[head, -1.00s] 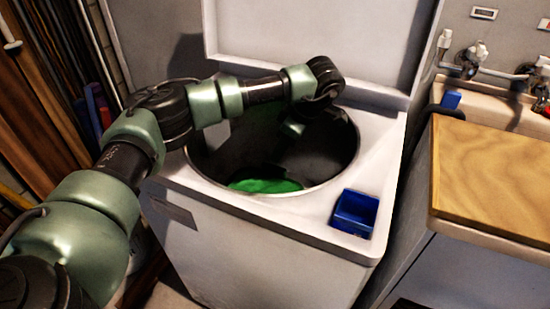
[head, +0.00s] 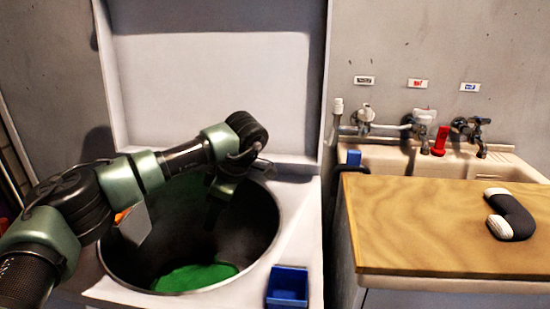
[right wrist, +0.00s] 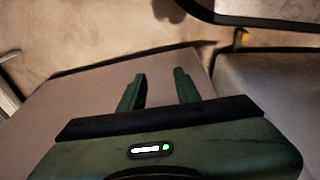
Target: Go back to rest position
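My left arm reaches in from the left over the open top-loading washer (head: 307,235) in the head view. My left gripper (head: 222,192) points down into the dark drum (head: 262,222), and its fingers are too dark to read. Green material (head: 195,277) lies at the drum's bottom, apart from the gripper in the picture. My right gripper (right wrist: 160,74) shows in the right wrist view with its two green fingers apart and nothing between them.
A blue container (head: 287,287) sits on the washer's front right corner. The wooden counter (head: 430,230) holds a dark, bent object with white ends (head: 510,214). Behind it are a sink (head: 400,160) and taps (head: 480,130). The washer's raised lid (head: 215,80) stands behind the drum.

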